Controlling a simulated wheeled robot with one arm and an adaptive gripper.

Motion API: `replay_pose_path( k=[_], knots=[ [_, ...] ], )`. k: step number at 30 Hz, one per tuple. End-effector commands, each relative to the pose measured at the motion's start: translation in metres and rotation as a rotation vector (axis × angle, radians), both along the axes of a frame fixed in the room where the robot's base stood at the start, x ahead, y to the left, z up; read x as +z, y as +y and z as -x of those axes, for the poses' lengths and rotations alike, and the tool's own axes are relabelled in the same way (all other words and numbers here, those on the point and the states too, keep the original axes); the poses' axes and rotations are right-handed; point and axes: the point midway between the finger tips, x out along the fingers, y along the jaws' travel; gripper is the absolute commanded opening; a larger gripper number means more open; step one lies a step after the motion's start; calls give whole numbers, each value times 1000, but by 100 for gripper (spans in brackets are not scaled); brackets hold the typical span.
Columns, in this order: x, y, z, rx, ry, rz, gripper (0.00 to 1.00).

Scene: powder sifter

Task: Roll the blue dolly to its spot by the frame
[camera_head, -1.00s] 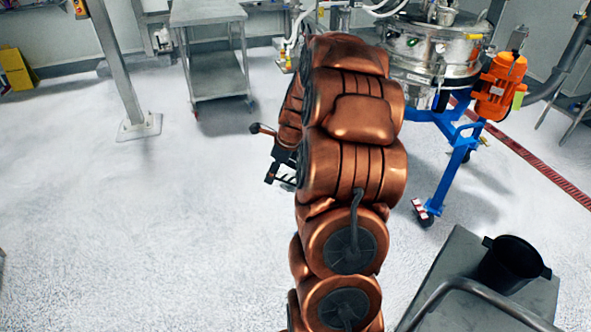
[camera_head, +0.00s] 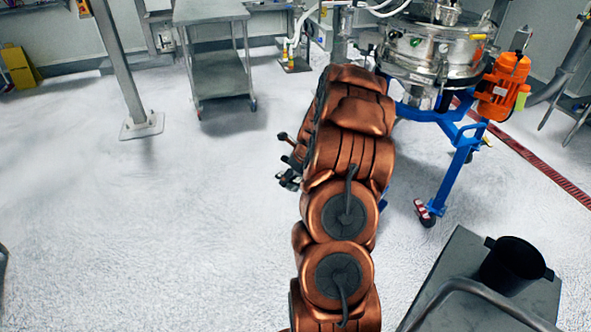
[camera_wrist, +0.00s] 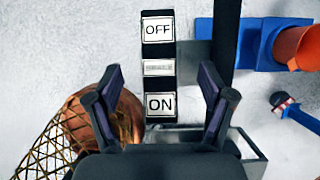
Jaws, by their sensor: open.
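A blue wheeled frame (camera_head: 455,165) stands under the steel sifter (camera_head: 430,50) at the upper right in the head view. It is the only blue wheeled thing I can make out there; my arm hides part of it. In the wrist view, a blue part (camera_wrist: 262,42) with an orange piece is at the upper right. My gripper (camera_wrist: 165,85) is open, its two dark fingers apart, with nothing held. A black panel with OFF and ON labels (camera_wrist: 158,65) shows between and beyond the fingers. In the head view my gripper is small and partly hidden left of my arm.
A steel cart (camera_head: 220,75) stands at the back, beside a post (camera_head: 118,65) on a floor plate. A grey cart (camera_head: 445,285) with a black bucket (camera_head: 513,265) is at the lower right. A wire mesh (camera_wrist: 48,140) shows lower left in the wrist view.

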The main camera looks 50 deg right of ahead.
Motion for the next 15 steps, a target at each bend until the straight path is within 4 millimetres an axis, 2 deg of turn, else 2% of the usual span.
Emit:
replay_pose_path(
  k=[6, 15],
  knots=[
    [-18, 1, -6, 2, 3, -2, 81],
    [-19, 1, -7, 2, 2, 0, 79]
  ],
)
